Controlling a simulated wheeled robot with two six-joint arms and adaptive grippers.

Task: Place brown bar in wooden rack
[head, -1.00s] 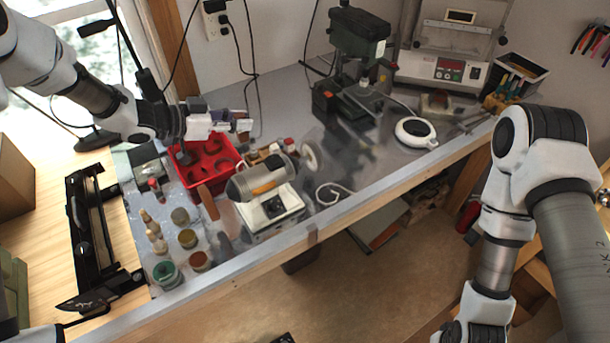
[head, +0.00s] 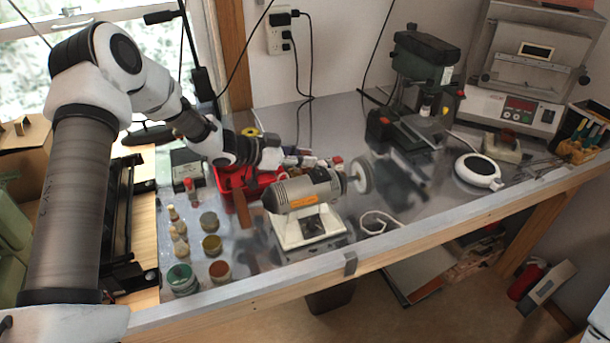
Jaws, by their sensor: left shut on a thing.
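My left gripper (head: 290,158) reaches over the red bin (head: 226,181) to the small items behind the bench grinder. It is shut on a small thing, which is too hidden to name. A brown bar-like piece (head: 242,209) stands tilted between the red bin and the grinder, apart from the gripper. A cluster of small red, white and tan items (head: 328,163) lies just right of the gripper tips. A wooden rack may be under them, but I cannot make it out. My right gripper is out of view.
The bench grinder (head: 305,195) stands just in front of the gripper. Several jars (head: 211,246) and bottles stand to its left. A drill press (head: 425,75) and a round white device (head: 478,170) are to the right. Bare metal benchtop (head: 330,122) lies behind the grinder.

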